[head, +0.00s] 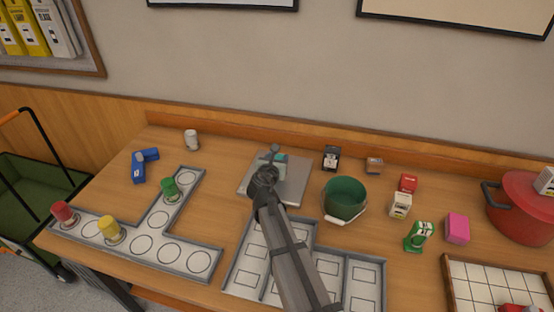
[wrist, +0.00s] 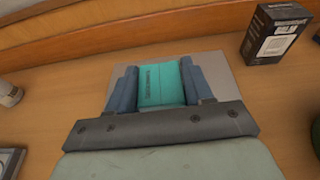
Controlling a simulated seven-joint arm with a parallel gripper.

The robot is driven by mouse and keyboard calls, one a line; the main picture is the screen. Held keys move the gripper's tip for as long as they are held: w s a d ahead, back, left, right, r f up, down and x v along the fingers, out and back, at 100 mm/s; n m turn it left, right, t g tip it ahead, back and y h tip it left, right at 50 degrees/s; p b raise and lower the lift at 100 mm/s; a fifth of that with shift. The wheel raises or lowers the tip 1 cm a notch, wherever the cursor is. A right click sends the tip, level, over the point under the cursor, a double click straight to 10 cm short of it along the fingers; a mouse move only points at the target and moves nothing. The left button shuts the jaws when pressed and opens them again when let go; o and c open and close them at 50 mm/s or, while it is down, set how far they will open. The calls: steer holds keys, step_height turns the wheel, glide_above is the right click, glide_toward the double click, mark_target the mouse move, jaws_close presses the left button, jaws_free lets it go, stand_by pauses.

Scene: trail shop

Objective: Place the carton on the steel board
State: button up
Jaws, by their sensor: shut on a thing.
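My gripper (head: 273,160) is shut on a teal carton (head: 282,157) over the grey steel board (head: 297,178) near the back of the table. In the wrist view, the carton (wrist: 160,84) sits between the two blue fingers of my gripper (wrist: 161,88), and its front edge is hidden by the gripper body. The steel board (wrist: 218,72) shows behind and beside the fingers. I cannot tell whether the carton touches the board or is just above it. My arm hides part of the board's front edge in the head view.
A black-and-white box (head: 330,158) stands right of the board, with a green bucket (head: 344,196) in front of it. A white can (head: 191,140) and blue object (head: 140,170) are to the left. A circle-marked tray (head: 143,243) and rectangle-marked tray (head: 362,272) lie nearer.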

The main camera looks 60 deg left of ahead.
steer(key=shift+f, duration=0.1)
steer(key=o, duration=1.2)
steer(key=shift+s+d, duration=0.1)
steer(key=shift+d, duration=0.05)
steer(key=v, duration=1.1)
steer(key=shift+s+d+r, duration=0.2)
steer(key=shift+s+r, duration=0.05)
steer(key=shift+r, duration=0.1)
